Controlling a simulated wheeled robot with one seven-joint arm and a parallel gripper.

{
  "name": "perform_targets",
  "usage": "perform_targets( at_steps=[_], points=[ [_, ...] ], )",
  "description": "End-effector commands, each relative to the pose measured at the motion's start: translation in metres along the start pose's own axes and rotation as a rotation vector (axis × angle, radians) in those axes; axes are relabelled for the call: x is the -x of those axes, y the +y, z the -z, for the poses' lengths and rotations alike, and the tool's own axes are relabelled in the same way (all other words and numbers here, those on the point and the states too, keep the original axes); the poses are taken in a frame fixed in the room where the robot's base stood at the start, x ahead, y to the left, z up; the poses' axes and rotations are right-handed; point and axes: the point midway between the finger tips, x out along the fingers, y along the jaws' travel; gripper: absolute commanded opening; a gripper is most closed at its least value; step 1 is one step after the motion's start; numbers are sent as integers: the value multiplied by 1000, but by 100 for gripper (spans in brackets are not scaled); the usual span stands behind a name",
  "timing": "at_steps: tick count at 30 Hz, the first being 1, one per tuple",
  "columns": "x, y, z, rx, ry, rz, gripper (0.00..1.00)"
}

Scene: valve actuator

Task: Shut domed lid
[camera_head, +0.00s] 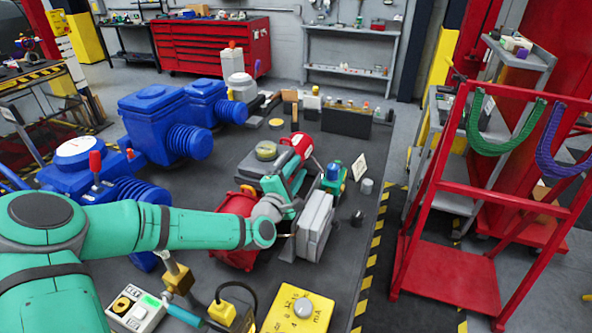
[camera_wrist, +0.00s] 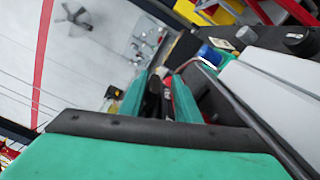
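A large red rounded housing (camera_head: 234,228) lies beside my wrist, partly hidden behind my arm in the head view. It may be the domed lid, but I cannot tell whether it stands open. A smaller red part (camera_head: 298,145) lies just beyond the fingertips. In the wrist view the teal fingers of my gripper (camera_wrist: 160,98) show with dark parts between them and a sliver of red beyond. I cannot tell whether they hold anything.
Blue actuators (camera_head: 160,120) stand at the left. A teal device with a blue knob (camera_head: 333,171) and a small white sign (camera_head: 359,166) stand right of the gripper. A yellow meter (camera_head: 298,308) is in front. A red cart (camera_head: 450,270) stands right, beyond the striped edge.

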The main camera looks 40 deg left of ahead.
Motion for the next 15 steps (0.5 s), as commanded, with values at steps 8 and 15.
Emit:
perform_targets(
  at_steps=[8,15],
  points=[
    [41,0,9,2,15,0,31],
    [84,0,8,2,15,1,31]
  ],
)
